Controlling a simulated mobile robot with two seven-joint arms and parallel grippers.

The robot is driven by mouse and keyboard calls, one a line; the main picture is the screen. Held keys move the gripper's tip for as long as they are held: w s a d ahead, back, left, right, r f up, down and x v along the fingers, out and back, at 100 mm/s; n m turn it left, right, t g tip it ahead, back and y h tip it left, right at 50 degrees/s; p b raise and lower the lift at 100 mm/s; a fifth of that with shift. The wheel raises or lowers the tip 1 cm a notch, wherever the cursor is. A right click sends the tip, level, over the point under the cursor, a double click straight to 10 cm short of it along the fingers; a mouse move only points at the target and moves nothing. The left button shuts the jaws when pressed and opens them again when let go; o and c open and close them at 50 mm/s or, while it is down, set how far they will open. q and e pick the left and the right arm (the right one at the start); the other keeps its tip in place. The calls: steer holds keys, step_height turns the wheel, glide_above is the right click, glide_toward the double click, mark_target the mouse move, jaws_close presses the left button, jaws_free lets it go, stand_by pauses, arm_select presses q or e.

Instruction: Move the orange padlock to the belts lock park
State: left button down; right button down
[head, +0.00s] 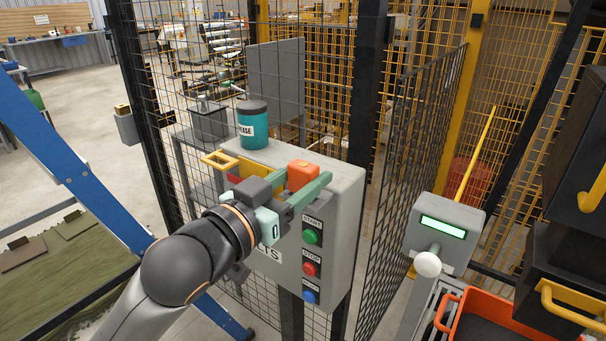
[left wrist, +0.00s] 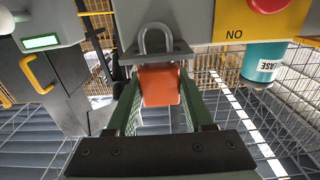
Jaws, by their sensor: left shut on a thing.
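The orange padlock (head: 302,175) is between the green fingers of my left gripper (head: 299,181), at the top of the grey control box (head: 343,205). The gripper is shut on it. In the left wrist view the padlock's orange body (left wrist: 159,86) sits between the two fingers. Its grey shackle (left wrist: 155,38) shows beyond a dark plate (left wrist: 157,52); I cannot tell whether it passes through it. The belts lock park cannot be told apart surely. My right gripper is not in view.
Mesh fencing (head: 408,170) stands behind and right. An orange crate (head: 484,318) is at the lower right.

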arm_select(q)
steer(key=shift+f, duration=0.4)
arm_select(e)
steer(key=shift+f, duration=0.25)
arm_select(q)
steer(key=shift+c, duration=1)
jaws_free()
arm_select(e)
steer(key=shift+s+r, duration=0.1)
